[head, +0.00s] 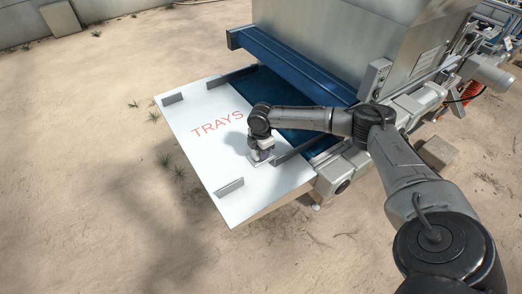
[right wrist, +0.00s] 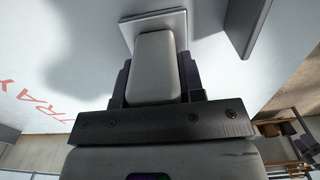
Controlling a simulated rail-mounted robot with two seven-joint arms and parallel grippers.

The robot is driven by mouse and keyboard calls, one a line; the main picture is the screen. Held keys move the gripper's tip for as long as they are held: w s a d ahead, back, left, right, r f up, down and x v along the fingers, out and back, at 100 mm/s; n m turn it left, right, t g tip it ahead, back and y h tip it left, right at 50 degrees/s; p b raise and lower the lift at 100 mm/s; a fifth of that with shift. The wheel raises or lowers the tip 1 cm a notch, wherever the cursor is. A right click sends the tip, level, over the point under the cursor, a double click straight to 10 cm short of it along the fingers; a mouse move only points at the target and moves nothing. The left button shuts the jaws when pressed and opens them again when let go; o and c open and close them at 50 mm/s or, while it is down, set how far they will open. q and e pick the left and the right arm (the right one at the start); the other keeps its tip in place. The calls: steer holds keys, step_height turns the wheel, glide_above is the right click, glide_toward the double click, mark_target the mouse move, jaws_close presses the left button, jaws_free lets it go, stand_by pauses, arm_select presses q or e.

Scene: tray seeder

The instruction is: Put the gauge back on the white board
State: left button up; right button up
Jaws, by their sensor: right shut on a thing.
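The white board (head: 200,155) carries the red word TRAYS and lies in front of the machine; it also fills much of the right wrist view (right wrist: 75,40). My right gripper (head: 261,150) is over its near right part, pointing down. In the right wrist view my right gripper (right wrist: 155,88) is shut on the gauge (right wrist: 155,42), which shows a pale block between the dark fingers and a thin grey plate beyond them. The plate is at or just above the board; I cannot tell if it touches. My left gripper is not in view.
Low grey brackets stand on the board at the far left (head: 172,98), near front (head: 229,187) and beside the gripper (head: 293,151). The dark blue belt (head: 295,108) and the grey machine (head: 330,45) lie behind.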

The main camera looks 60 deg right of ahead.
steer(key=o, duration=1)
steer(key=shift+f, duration=0.1)
step_height(320, 180, up, 11)
steer(key=p, duration=0.3)
steer(key=shift+r, duration=0.65)
